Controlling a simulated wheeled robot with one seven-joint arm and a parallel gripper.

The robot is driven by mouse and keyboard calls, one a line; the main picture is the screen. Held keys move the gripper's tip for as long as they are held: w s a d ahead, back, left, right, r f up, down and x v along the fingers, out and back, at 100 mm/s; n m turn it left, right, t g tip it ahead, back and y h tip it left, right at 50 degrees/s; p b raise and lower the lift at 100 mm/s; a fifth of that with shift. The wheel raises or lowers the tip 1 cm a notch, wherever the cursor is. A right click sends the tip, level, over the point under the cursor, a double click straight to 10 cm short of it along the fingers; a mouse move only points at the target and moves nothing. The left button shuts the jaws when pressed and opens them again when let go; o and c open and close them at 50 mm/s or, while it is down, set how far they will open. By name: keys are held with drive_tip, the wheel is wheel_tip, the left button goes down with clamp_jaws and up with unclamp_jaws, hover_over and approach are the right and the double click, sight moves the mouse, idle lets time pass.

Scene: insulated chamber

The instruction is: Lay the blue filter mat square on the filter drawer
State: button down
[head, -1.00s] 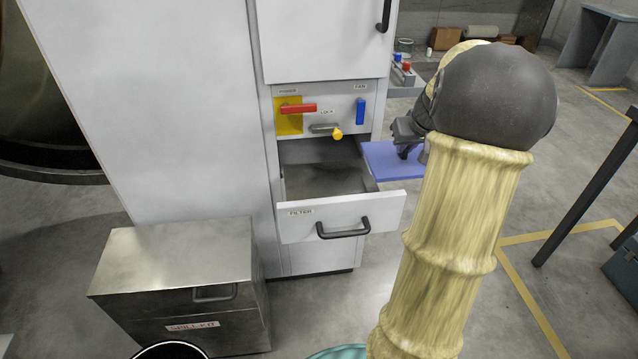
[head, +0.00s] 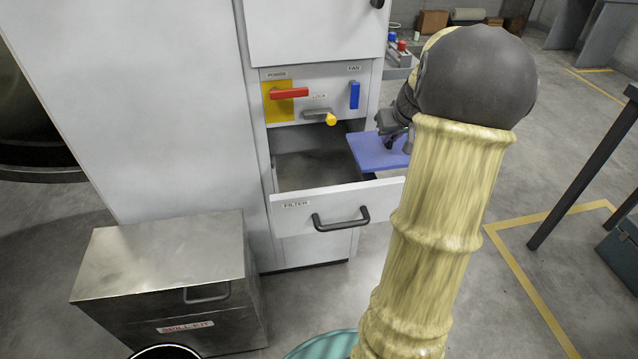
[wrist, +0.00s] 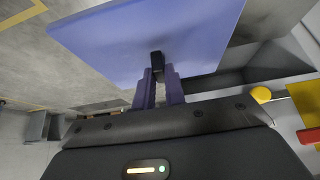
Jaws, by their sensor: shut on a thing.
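The blue filter mat (head: 374,152) is a flat, stiff-looking sheet held in the air at the right edge of the filter drawer. My gripper (head: 392,143) is shut on the mat's near edge; the wrist view shows its fingers (wrist: 157,75) pinching the mat (wrist: 150,35). The filter drawer (head: 340,205) is pulled out of the white cabinet, and its visible inside looks empty. The mat's left corner reaches over the drawer's right side. In the wrist view the drawer's grey interior (wrist: 258,65) shows beyond the mat. The mat's right part is hidden behind my arm in the head view.
Above the drawer are a red power handle (head: 289,93), a blue fan handle (head: 354,95) and a yellow-tipped lock lever (head: 322,115). A metal spill kit box (head: 165,265) stands at the left. A dark-legged table (head: 585,175) stands at the right.

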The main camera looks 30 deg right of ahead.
sight(391, 144)
wheel_tip(391, 144, down, 3)
drive_tip(key=shift+b, duration=0.75)
drive_tip(key=w+a+b, duration=0.1)
drive_tip(key=a, duration=0.4)
drive_tip(key=w+a+b, duration=0.1)
drive_tip(key=w+a, duration=0.1)
drive_tip(key=a, duration=0.4)
drive_tip(key=w+a+b, duration=0.1)
drive_tip(key=a, duration=0.4)
drive_tip(key=shift+w+a+r, duration=0.1)
drive_tip(key=shift+w+a, duration=0.05)
drive_tip(key=shift+w, duration=0.15)
drive_tip(key=shift+a, duration=0.15)
drive_tip(key=f, duration=0.1)
drive_tip(key=f+b, duration=0.2)
drive_tip(key=shift+w+a+f, duration=0.15)
drive_tip(key=shift+a+f, duration=0.15)
drive_tip(key=shift+f, duration=0.1)
drive_tip(key=shift+r, duration=0.1)
